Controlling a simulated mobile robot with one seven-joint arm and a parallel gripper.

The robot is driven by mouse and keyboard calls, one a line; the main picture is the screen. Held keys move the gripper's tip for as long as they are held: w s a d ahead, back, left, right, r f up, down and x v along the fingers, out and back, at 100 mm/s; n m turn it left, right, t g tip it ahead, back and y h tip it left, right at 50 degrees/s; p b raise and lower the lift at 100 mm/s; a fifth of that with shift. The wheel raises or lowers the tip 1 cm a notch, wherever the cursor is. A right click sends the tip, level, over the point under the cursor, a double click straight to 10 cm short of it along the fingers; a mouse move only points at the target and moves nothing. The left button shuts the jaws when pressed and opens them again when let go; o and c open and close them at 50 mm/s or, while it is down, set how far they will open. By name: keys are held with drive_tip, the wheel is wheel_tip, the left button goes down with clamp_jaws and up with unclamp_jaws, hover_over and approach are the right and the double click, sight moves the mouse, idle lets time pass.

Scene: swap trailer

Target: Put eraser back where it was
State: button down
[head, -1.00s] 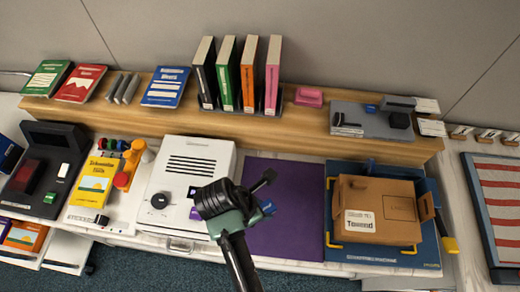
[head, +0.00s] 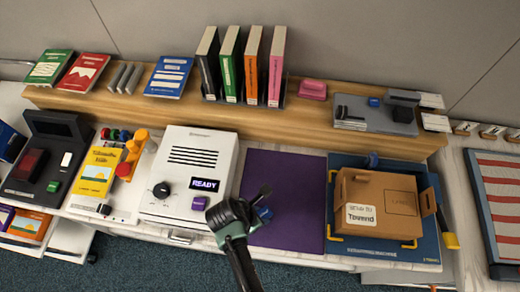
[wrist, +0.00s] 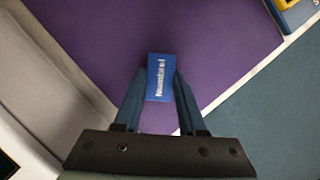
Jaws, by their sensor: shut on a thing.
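My gripper (wrist: 160,85) is shut on a small blue block (wrist: 160,78) with white lettering, seen in the wrist view between its two fingers. The lettering is too blurred to read surely, and I cannot tell whether this block is the eraser. In the head view the gripper (head: 262,205) is over the front edge of the purple mat (head: 290,180), with a little of the blue block showing. A pink block (head: 313,89), which looks like an eraser, lies on the wooden shelf right of the upright books.
The white machine (head: 185,160) with a READY display stands left of the mat. A cardboard box (head: 385,205) sits on a blue tray (head: 345,162) to the right. A grey holder (head: 352,108) stands on the shelf. Most of the mat is bare.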

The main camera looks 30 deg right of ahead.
drive_tip(key=shift+f, duration=0.1)
drive_tip(key=shift+c, duration=2.4)
unclamp_jaws()
